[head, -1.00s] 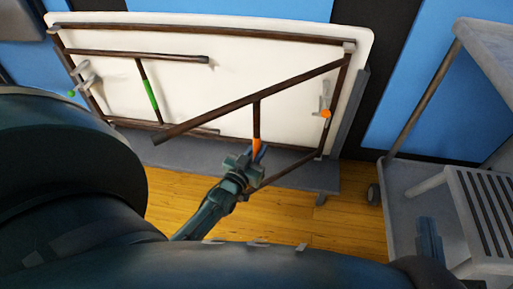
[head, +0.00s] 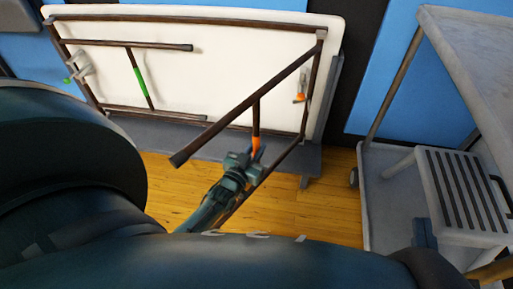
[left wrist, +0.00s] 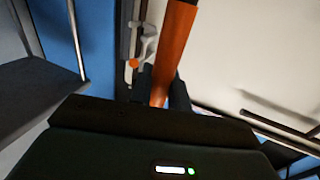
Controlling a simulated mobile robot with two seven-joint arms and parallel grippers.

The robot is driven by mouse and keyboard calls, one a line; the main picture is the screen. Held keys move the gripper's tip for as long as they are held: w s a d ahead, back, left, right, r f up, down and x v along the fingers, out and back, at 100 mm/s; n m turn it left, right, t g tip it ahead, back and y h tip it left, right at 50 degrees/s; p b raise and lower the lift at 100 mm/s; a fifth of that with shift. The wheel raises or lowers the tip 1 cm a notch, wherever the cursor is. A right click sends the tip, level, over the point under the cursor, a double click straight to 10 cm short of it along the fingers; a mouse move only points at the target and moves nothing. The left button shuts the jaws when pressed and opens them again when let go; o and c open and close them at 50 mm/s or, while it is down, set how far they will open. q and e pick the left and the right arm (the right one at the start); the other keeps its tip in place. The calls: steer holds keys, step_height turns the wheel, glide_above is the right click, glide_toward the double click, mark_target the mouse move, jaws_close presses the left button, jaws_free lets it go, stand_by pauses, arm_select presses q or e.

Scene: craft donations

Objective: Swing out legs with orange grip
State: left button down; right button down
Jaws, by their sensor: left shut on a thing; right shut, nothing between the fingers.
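A white folding table (head: 225,75) stands on its side, its underside facing me. One brown leg frame (head: 235,112) has an orange grip (head: 256,143) on its crossbar and stands swung partway out from the top. My left gripper (head: 252,155) is shut on the orange grip; the grip (left wrist: 173,50) also rises from the jaws in the left wrist view. An orange-knobbed catch (head: 301,93) sits on the underside near the right end. The other leg frame, with a green grip (head: 139,83), lies along the underside. My right gripper (head: 424,235) is shut and empty at lower right.
A grey cart (head: 375,190) stands at right, holding a grey slatted step stool (head: 462,195). A grey base (head: 225,150) runs under the table. Wooden floor (head: 300,215) is clear between the table and the cart.

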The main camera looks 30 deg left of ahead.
stand_by(0.4)
arm_select(q)
steer(key=c, duration=1.4)
jaws_free()
